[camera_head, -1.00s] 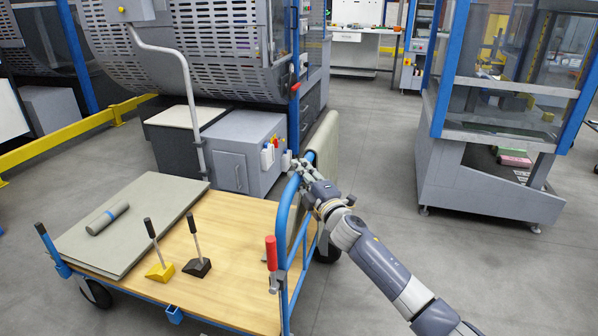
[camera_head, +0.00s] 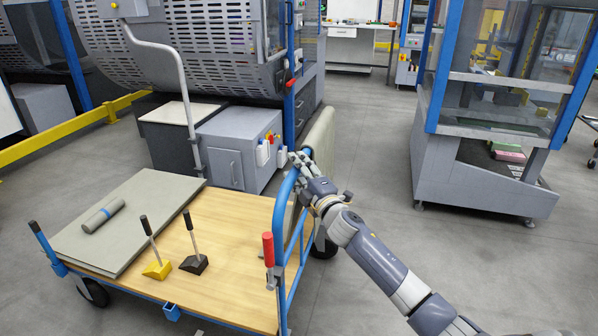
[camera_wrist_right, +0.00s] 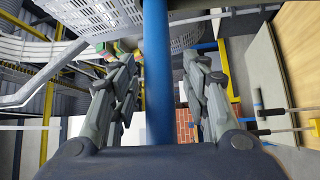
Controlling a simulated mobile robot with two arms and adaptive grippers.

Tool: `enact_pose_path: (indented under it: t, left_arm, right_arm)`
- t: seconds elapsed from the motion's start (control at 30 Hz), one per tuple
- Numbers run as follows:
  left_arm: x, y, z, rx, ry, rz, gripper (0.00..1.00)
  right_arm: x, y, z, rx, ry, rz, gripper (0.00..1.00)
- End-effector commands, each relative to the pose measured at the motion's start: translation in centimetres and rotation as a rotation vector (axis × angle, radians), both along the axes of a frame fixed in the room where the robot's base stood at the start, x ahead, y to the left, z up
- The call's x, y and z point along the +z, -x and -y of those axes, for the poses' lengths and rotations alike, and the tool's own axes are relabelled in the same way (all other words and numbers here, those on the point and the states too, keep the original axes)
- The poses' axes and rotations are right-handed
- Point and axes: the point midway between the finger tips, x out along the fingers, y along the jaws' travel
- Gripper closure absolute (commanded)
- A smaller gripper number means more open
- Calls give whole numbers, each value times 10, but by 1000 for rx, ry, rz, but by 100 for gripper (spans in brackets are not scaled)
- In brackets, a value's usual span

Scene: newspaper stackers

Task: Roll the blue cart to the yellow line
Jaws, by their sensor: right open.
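The blue cart has a wooden deck (camera_head: 225,235) and a blue tubular push handle (camera_head: 281,225) on its right end. My right gripper (camera_head: 300,163) is at the top of that handle. In the right wrist view the blue handle tube (camera_wrist_right: 157,75) runs between the two open fingers (camera_wrist_right: 160,100); I see a gap on the right side, and contact on the left is unclear. The yellow line on the floor cannot be made out. My left gripper is not in view.
A grey board (camera_head: 130,215) with a roll (camera_head: 104,216) and two lever tools, yellow (camera_head: 157,268) and black (camera_head: 194,263), lie on the deck. A grey machine cabinet (camera_head: 238,150) stands behind the cart. A glazed machine (camera_head: 470,170) stands right. Grey floor (camera_head: 375,150) between is clear.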

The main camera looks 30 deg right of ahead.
Motion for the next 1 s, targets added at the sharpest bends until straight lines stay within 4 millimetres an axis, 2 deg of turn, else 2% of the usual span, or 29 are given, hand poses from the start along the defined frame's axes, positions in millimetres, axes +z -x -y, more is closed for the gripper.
enact_pose_path:
  t: [0.13,0.27,0.73,1.0]
  left_arm:
    - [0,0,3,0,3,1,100]
    - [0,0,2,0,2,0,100]
    - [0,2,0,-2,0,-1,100]
    - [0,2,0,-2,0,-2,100]
  right_arm:
    - [-1,6,-1,0,0,0,57]
    - [-4,22,-2,0,1,-2,57]
    - [-15,97,-9,0,0,-3,57]
    - [-17,117,-10,-1,-1,-1,57]
